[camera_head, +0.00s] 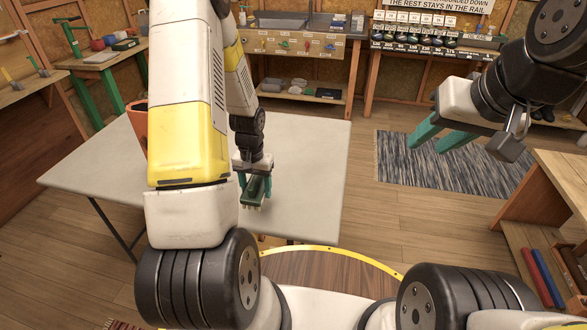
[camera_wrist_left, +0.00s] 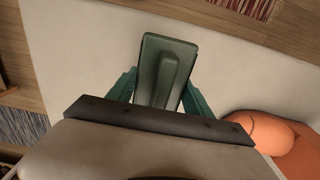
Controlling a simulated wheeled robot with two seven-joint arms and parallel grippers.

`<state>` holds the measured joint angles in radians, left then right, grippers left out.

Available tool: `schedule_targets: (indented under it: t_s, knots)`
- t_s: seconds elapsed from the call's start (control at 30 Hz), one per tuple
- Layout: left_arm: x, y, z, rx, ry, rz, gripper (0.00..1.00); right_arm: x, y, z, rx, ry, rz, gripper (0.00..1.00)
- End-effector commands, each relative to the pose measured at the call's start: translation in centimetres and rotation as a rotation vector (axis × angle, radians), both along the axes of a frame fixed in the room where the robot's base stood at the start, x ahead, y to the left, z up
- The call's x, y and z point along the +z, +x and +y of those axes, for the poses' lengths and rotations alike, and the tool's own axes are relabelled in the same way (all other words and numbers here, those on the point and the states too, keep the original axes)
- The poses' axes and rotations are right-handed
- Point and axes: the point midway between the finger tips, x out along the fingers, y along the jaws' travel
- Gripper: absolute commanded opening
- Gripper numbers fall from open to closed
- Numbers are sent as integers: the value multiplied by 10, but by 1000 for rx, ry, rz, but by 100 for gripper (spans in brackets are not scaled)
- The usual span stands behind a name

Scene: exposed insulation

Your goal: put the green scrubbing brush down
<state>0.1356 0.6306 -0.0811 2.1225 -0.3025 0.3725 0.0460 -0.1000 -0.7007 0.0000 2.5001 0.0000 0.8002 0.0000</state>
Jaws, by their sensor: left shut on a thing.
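The green scrubbing brush (camera_head: 252,193) is a dark green block with a raised grip and pale bristles underneath. My left gripper (camera_head: 255,188) is shut on it, with a green finger on each side. The brush is over the grey table (camera_head: 310,150), near its front edge; I cannot tell whether its bristles touch the top. In the left wrist view the brush (camera_wrist_left: 165,70) shows its back, between the two fingers (camera_wrist_left: 160,92). My right gripper (camera_head: 442,137) is held in the air to the right, over the floor and rug, with its fingers apart and nothing between them.
An orange object (camera_head: 137,119) stands on the table at the left, partly behind my left arm; it also shows in the left wrist view (camera_wrist_left: 270,135). The table's right part is clear. A striped rug (camera_head: 445,185) lies right of the table. A wooden shelf unit (camera_head: 560,185) stands at the right.

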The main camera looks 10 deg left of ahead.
Motion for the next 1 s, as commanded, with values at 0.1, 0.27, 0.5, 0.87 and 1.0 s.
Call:
schedule_targets:
  t_s: [0.1,0.27,0.5,0.87,1.0]
  knots:
    - [-4,23,-26,-6,0,0,27,0,0,0,0,0,0,36]
    - [-7,46,-51,-3,0,-1,27,0,0,0,0,0,0,36]
    - [-8,59,-66,0,0,0,27,0,0,0,0,0,1,36]
    - [-44,66,-74,1,0,3,27,0,0,0,0,0,1,36]
    - [-44,67,-74,1,0,0,27,0,0,0,0,0,1,36]
